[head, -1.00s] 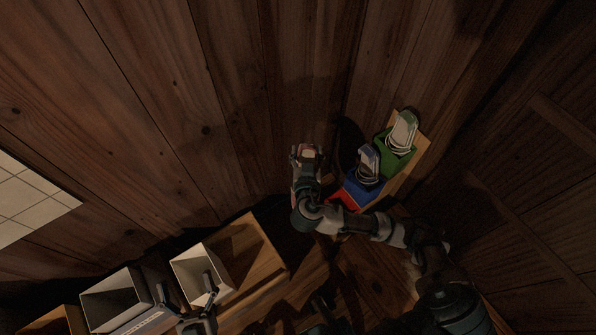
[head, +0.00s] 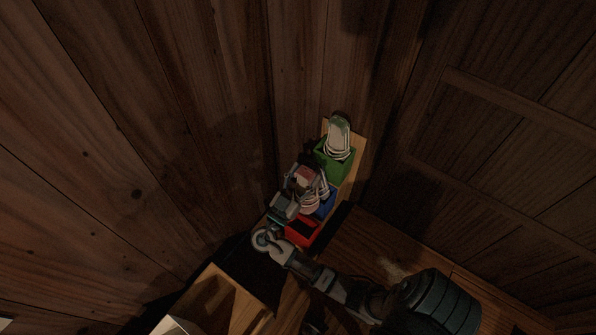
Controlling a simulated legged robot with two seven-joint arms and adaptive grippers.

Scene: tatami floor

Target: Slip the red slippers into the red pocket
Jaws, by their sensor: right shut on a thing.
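My right gripper (head: 300,188) is shut on the red slippers (head: 306,175), whose reddish part shows between the fingers. It holds them up close to the pocket rack, over or in front of the blue pocket as seen from here. The red pocket (head: 302,232) is the nearest on the rack, just below the gripper in the picture, and its dark opening looks empty. The gripper covers part of the slippers, so their full shape is hidden. My left gripper is out of view.
The blue pocket (head: 327,206) holds pale slippers and is partly hidden by the gripper. The green pocket (head: 323,164) holds white and green slippers. The pockets sit on a wooden board (head: 357,153) near the plank wall. A wooden box (head: 222,302) stands at lower left.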

